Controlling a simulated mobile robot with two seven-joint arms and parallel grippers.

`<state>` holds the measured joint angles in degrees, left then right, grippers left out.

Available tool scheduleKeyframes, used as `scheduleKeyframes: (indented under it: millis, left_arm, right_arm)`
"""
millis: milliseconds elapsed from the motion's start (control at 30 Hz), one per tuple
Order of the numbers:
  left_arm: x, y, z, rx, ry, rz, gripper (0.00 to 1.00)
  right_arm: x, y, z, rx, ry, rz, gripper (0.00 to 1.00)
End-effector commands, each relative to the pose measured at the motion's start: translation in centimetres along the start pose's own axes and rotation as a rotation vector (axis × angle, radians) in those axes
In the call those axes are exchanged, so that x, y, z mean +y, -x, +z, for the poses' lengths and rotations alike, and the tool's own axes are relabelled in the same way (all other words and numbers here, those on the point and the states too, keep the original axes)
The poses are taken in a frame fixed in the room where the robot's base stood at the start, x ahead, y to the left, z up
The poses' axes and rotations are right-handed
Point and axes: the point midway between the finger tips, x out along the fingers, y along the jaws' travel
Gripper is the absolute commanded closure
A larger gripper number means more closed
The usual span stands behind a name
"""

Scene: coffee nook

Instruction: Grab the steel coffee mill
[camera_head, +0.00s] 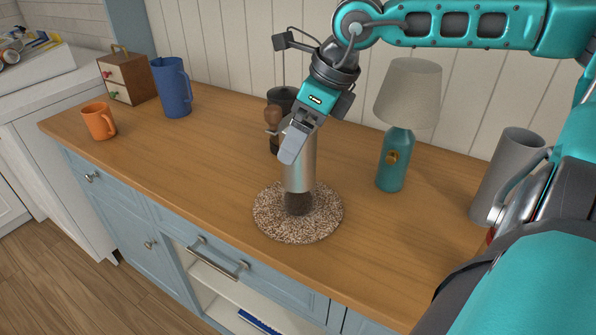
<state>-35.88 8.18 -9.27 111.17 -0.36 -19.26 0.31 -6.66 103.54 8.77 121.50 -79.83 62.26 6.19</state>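The steel coffee mill (299,172) stands upright on a round speckled mat (322,226) on the wooden counter. It has a shiny cylinder body and a dark lower part. My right gripper (294,146) comes down from above at the mill's upper part, and one grey finger shows in front of it. The other finger is hidden, so I cannot tell whether it is open or shut on the mill. The mill's top is covered by the gripper. My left gripper is not in view.
A dark item with a brown knob (273,115) is partly hidden just behind the mill. A teal lamp (393,162) and a grey vessel (504,172) stand to the right. A blue pitcher (172,88), orange mug (98,121) and small drawer box (128,77) stand left. The counter's left-middle is clear.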

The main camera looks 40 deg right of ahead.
Motion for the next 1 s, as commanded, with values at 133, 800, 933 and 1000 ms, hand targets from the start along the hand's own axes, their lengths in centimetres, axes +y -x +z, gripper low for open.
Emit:
scheduleKeyframes:
  millis: [133, 800, 933, 1000]
  left_arm:
    - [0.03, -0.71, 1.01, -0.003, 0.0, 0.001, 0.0]
    - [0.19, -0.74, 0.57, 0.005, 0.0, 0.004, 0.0]
    - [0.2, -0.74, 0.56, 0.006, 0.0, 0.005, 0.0]
    - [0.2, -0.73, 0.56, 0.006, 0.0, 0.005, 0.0]
  right_arm:
    - [-0.07, -1.56, -0.12, 0.001, 0.0, -0.002, 0.03]
    - [-0.04, -1.62, 0.02, -0.001, -0.001, -0.001, 0.37]
    - [-0.04, -1.62, 0.02, -0.001, -0.001, -0.001, 0.49]
    - [-0.04, -1.62, 0.02, -0.001, -0.001, -0.001, 0.56]
